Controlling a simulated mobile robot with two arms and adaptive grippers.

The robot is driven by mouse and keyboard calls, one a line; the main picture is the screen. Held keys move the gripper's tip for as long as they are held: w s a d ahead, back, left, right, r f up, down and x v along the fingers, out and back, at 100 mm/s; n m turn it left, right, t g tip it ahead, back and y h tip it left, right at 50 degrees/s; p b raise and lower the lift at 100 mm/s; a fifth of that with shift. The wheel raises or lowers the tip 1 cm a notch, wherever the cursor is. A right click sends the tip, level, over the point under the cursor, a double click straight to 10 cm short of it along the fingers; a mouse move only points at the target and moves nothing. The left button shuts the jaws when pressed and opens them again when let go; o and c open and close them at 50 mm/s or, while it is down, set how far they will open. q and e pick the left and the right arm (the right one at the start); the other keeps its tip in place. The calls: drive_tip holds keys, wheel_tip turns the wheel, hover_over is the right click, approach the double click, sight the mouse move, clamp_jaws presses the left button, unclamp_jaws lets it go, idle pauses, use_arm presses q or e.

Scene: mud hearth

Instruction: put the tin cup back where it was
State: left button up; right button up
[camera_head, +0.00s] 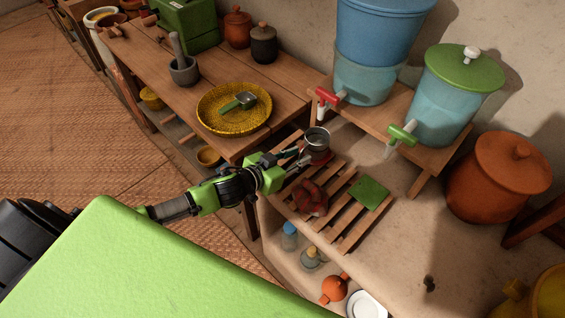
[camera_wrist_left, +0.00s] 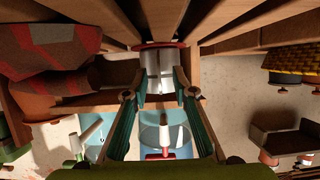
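The tin cup (camera_head: 317,138) is a small grey metal cup at the back end of the slatted wooden rack (camera_head: 345,222). It stands upright over a dark red round piece (camera_head: 319,156); I cannot tell whether it rests on it or is just above. My left gripper (camera_head: 303,154) reaches in from the left at the cup. In the left wrist view the cup (camera_wrist_left: 159,72) is between the two fingertips (camera_wrist_left: 160,88), which appear to touch its sides. The red round piece (camera_wrist_left: 160,44) shows at its base. My right gripper is in neither view.
A red patterned cloth (camera_head: 311,198) and a green square (camera_head: 370,193) lie on the rack. Blue dispensers with a red tap (camera_head: 327,97) and a green tap (camera_head: 402,134) stand behind. A yellow woven tray (camera_head: 234,124) is on the left table. Clay pot (camera_head: 498,176) at right.

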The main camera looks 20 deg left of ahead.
use_arm(q)
drive_tip(key=v, duration=0.8)
drive_tip(key=shift+s+a, duration=0.1)
drive_tip(key=shift+s, duration=0.25)
drive_tip(key=shift+v, duration=0.85)
